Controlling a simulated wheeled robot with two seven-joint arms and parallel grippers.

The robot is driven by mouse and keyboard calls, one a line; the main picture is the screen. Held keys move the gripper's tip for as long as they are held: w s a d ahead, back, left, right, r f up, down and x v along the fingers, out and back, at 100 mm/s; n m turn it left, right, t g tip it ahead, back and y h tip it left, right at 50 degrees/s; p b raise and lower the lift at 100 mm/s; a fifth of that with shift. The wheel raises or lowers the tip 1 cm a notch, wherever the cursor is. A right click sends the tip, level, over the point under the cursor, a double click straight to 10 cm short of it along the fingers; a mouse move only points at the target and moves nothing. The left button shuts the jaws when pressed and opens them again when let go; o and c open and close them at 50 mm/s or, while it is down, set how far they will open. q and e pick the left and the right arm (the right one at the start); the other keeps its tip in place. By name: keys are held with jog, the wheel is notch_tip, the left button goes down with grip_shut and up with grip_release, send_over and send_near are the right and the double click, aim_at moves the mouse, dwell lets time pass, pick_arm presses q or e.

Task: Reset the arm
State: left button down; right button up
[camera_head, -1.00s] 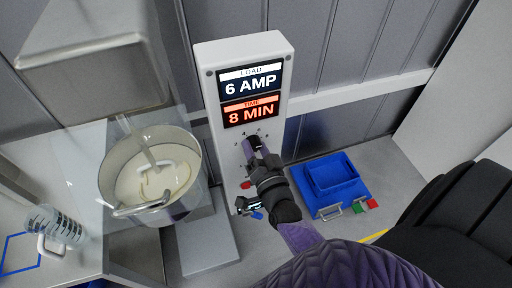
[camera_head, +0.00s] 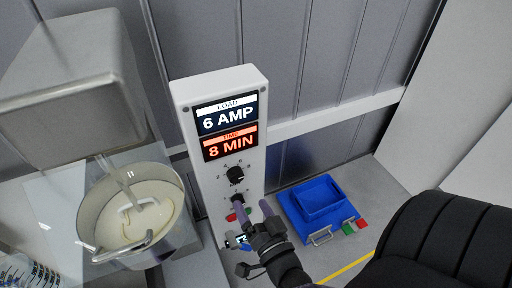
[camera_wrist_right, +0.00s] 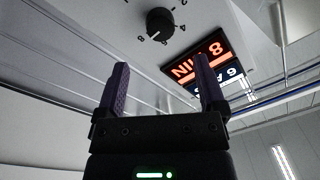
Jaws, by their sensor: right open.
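My right gripper (camera_head: 252,209) is in front of the lower part of a white control panel (camera_head: 182,118). Its two purple fingers are apart and empty; they also show in the right wrist view (camera_wrist_right: 160,92). The panel display reads LOAD 6 AMP and TIME 8 MIN. A black upper knob (camera_head: 235,175) sits below the display, clear of the fingers. A lower knob (camera_head: 237,198) is partly hidden beside the fingers. In the right wrist view a black knob (camera_wrist_right: 160,24) shows beyond the fingers, apart from them. My left gripper is out of view.
A mixer with a steel bowl (camera_head: 176,205) holding pale dough stands at the left. A blue tray (camera_head: 290,215) with a red and a green button sits right of the panel. A glass container (camera_head: 28,272) is at lower left. The grey wall is behind.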

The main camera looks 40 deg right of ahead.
jog(key=shift+v, duration=1)
